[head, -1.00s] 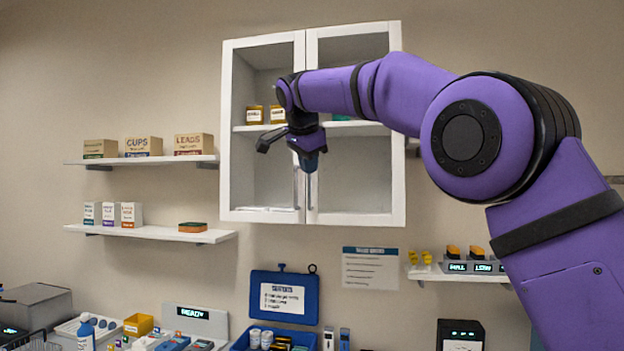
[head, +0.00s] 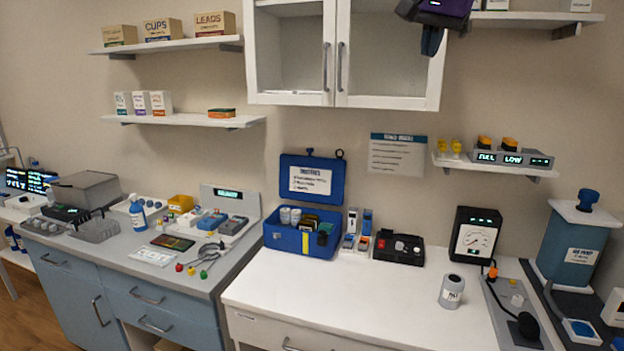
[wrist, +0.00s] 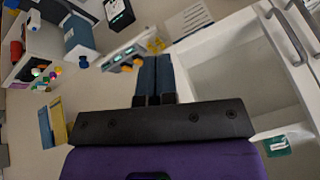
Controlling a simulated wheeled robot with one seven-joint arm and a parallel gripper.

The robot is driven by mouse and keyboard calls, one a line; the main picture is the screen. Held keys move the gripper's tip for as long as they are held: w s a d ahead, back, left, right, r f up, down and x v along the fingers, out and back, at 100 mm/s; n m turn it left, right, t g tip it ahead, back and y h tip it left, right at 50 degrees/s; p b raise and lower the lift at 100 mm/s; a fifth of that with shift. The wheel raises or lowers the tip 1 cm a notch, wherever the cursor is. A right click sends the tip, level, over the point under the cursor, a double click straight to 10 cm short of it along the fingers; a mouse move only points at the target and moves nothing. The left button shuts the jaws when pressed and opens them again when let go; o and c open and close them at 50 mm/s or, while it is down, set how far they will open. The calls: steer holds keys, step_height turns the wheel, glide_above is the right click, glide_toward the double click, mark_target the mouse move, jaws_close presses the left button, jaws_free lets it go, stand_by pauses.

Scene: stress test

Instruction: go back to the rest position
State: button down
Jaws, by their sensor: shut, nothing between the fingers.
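My gripper (head: 431,40) shows at the top edge of the head view, in front of the right side of the white wall cabinet. Most of my arm is out of that view. In the wrist view my gripper's two dark blue fingers (wrist: 158,78) lie side by side, shut with nothing between them. They point toward the wall, beside the white cabinet (wrist: 225,65). In the head view the cabinet (head: 390,101) has glass doors with two vertical handles.
A right shelf (head: 495,168) carries a lit display. The counter's front middle is clear.

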steer(key=s+d+f+n, duration=0.3)
steer(key=s+f, duration=0.8)
steer(key=s, duration=0.4)
steer(key=s+d+f+n+y, duration=0.1)
steer(key=s+d+f+n, duration=0.3)
steer(key=s+f, duration=0.8)
steer(key=s+d, duration=0.2)
steer(key=s, duration=0.1)
steer(key=shift+f+g, duration=0.15)
steer(key=shift+g, duration=0.25)
